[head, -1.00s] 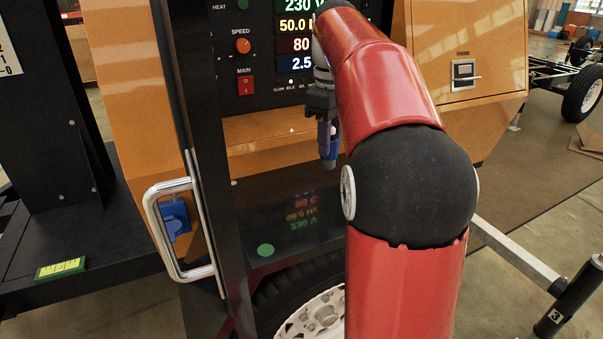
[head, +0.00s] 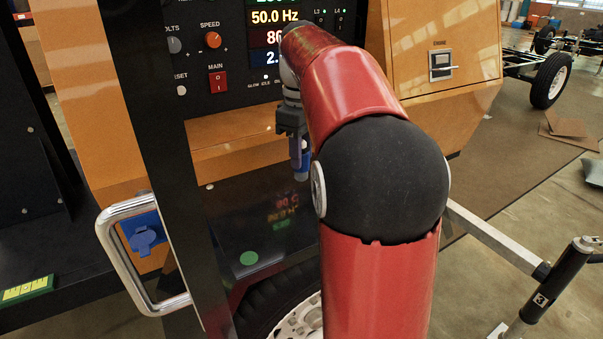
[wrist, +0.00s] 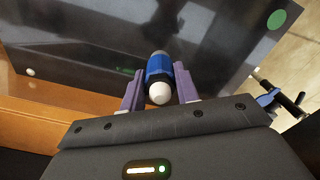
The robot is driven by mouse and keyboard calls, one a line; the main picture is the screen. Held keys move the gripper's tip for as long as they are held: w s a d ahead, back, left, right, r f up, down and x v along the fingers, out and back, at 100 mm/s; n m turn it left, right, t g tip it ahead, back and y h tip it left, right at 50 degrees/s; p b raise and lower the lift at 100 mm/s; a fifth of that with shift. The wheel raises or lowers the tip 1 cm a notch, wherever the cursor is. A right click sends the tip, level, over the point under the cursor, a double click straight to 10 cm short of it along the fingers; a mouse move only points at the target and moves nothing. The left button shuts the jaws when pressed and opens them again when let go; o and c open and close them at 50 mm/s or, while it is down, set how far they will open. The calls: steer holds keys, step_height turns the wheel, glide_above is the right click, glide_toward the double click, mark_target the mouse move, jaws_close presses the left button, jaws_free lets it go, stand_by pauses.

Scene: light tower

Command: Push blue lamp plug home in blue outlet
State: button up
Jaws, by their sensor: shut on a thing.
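My gripper (wrist: 160,88) is shut on a blue plug (wrist: 158,66), which sits between its two purple fingers in the wrist view. A blue outlet (head: 144,236) with a round lid shows at the left, seen through a chrome handle. The plug is well apart from the outlet, to its right. Whether the lid is open cannot be told.
The chrome handle (head: 112,252) stands in front of the outlet. A black post (head: 165,150) stands between plug and outlet in the picture. A control panel (head: 222,48) is above. A yellow-green level-like block (head: 27,289) lies on the black ledge at left.

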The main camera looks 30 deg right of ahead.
steer(key=shift+f, duration=2.05)
steer(key=o, duration=1)
steer(key=shift+f, duration=0.1)
steer(key=shift+f, duration=0.15)
